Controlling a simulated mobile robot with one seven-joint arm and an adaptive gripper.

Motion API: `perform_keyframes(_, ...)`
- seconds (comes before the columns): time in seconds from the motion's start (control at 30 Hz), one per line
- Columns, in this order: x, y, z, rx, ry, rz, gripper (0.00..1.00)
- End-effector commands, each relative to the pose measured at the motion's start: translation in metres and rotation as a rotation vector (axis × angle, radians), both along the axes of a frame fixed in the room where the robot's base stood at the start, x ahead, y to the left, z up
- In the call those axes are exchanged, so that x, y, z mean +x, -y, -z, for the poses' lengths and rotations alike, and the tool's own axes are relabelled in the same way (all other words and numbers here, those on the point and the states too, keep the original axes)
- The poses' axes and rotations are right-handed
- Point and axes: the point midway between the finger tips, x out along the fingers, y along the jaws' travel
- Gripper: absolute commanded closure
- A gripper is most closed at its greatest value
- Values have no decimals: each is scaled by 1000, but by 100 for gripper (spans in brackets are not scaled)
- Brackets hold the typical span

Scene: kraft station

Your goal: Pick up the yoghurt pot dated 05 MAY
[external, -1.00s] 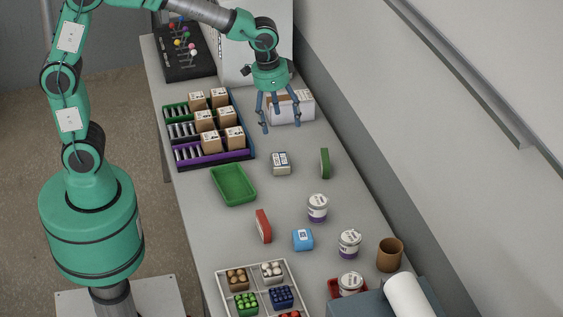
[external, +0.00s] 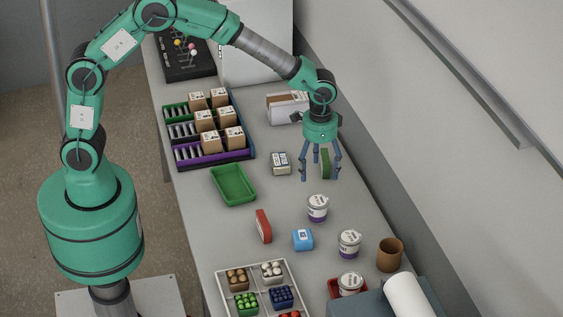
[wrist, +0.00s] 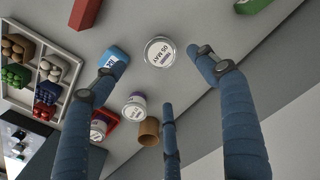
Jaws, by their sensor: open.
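Three white yoghurt pots with purple bands stand on the bench. The nearest to my gripper (external: 320,175) is the pot dated 05 MAY (external: 317,208); its lid print reads upside down in the wrist view (wrist: 158,52). A second pot (external: 349,244) stands nearer the camera; it also shows in the wrist view (wrist: 133,107). The third pot (external: 350,284) sits in a red tray (external: 334,288); its date is too small to read. My gripper is open and empty, above the bench just beyond the 05 MAY pot, around the green block in the external view.
A green block (external: 325,166) is behind my fingers. A blue box (external: 302,240) and a red block (external: 263,226) lie left of the pots. A brown cup (external: 390,254) stands to the right. A white box (external: 281,163) and a green tray (external: 233,185) lie further left.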

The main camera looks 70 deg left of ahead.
Motion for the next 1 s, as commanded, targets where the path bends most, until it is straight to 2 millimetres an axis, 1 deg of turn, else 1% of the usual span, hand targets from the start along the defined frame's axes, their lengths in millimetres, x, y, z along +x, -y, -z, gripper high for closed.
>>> perform_keyframes(0.17, 0, 0, 2, 0, 0, 0, 27)
perform_keyframes(0.27, 0, 0, 8, 0, -1, 0, 27)
perform_keyframes(0.47, -1, 0, 32, 1, -3, 0, 27)
perform_keyframes(0.7, -1, 0, 68, 0, -2, 0, 27)
perform_keyframes(0.83, 0, 0, 80, 0, 0, 0, 27)
perform_keyframes(1.0, 0, 0, 86, 0, 1, 0, 27)
